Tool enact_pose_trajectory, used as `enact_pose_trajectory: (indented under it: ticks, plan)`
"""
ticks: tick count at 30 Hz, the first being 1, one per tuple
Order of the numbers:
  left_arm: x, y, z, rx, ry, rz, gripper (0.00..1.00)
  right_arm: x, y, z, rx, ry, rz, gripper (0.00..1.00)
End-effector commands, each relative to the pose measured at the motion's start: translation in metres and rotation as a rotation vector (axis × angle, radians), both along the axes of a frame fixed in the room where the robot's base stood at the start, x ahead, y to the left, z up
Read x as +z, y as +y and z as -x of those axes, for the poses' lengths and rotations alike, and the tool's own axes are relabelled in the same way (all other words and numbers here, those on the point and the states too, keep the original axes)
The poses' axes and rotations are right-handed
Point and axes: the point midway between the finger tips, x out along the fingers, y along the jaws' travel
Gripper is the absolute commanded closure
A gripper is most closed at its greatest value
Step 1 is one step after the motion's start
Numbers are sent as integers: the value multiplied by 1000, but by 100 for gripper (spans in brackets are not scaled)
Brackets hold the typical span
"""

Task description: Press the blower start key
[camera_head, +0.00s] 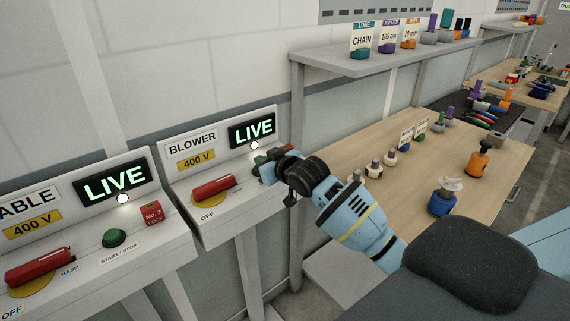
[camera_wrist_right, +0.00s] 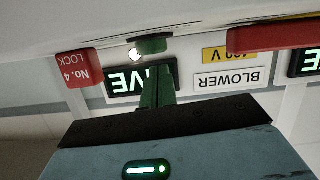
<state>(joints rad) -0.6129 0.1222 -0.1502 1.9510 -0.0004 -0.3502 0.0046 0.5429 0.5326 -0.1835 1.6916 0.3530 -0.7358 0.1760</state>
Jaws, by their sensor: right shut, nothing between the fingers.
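The blower panel (camera_head: 183,178) has a lit LIVE display and a BLOWER 400 V label. Its green start key (camera_head: 259,160) is partly hidden behind my right gripper (camera_head: 266,173) in the head view. In the right wrist view, which is upside down, the green key (camera_wrist_right: 152,45) sticks out of the panel's sloped face. My right gripper's green fingers (camera_wrist_right: 157,88) are together and empty, their tips close to the key and nearly in line with it. I cannot tell whether they touch it. My left gripper is not in view.
A red No. 4 lock (camera_wrist_right: 79,68) and a red switch handle (camera_wrist_right: 272,39) flank the key. Left of the blower panel stands a similar panel with its own green key (camera_head: 114,238). A wooden bench (camera_head: 330,152) with small items is at the right.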

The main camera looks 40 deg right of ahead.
Motion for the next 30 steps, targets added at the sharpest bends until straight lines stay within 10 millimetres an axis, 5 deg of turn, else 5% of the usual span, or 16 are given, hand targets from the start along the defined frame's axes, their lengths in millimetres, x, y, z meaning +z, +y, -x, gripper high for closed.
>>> enact_pose_trajectory:
  ticks: [1, 4, 18, 30]
  plan:
    - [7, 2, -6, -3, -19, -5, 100, 20, -1, -2, -1, -17, 1, 100]
    - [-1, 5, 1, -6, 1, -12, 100, 13, -2, 15, 0, -6, 1, 100]
    - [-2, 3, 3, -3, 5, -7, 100, 38, -6, 81, -1, -14, 2, 100]
    - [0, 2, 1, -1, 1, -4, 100, 43, -7, 94, -1, -16, 1, 100]
